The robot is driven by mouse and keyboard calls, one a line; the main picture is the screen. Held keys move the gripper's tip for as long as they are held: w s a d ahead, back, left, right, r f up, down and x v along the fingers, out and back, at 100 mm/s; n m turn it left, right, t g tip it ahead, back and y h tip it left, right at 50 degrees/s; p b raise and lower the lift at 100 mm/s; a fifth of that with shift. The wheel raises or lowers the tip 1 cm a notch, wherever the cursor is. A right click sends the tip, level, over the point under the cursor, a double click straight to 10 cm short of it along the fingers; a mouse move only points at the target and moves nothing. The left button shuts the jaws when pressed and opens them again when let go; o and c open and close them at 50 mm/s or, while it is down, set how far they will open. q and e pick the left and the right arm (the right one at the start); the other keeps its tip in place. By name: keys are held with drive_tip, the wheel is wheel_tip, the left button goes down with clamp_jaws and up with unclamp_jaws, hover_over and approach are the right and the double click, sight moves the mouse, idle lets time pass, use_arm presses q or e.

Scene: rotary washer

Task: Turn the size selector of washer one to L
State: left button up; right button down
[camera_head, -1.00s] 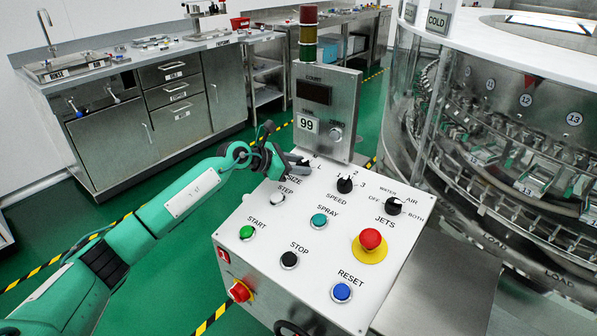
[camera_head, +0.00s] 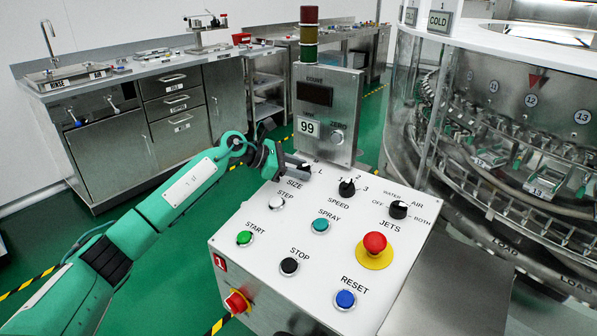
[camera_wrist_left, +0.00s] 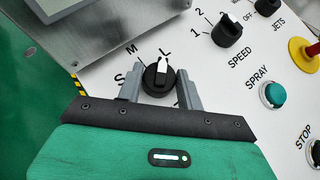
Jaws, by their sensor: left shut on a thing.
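The size selector (camera_wrist_left: 158,77) is a round black knob with a white pointer on the white control panel (camera_head: 270,222) marked 1. In the left wrist view its pointer points up, towards the L mark, with M and S to the left. My left gripper (camera_wrist_left: 160,88) is shut on the selector, one grey finger on each side of it. In the head view the gripper (camera_head: 296,164) reaches the panel's far left corner and partly hides the selector (camera_head: 306,166). My right gripper is not in view.
The speed selector (camera_head: 347,187) and jets selector (camera_head: 398,209) are to the right. Nearer are the start (camera_head: 244,238), stop (camera_head: 289,266) and reset (camera_head: 345,299) buttons and a red mushroom button (camera_head: 374,243). A counter box (camera_head: 327,115) rises behind.

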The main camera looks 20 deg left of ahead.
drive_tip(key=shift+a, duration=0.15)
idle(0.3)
use_arm(q)
drive_tip(key=o, duration=1)
drive_tip(key=shift+a, duration=0.1)
drive_tip(key=v, duration=1.3)
drive_tip(key=shift+s+a+r, duration=0.15)
drive_tip(key=shift+a+r, duration=0.05)
drive_tip(key=shift+a, duration=0.05)
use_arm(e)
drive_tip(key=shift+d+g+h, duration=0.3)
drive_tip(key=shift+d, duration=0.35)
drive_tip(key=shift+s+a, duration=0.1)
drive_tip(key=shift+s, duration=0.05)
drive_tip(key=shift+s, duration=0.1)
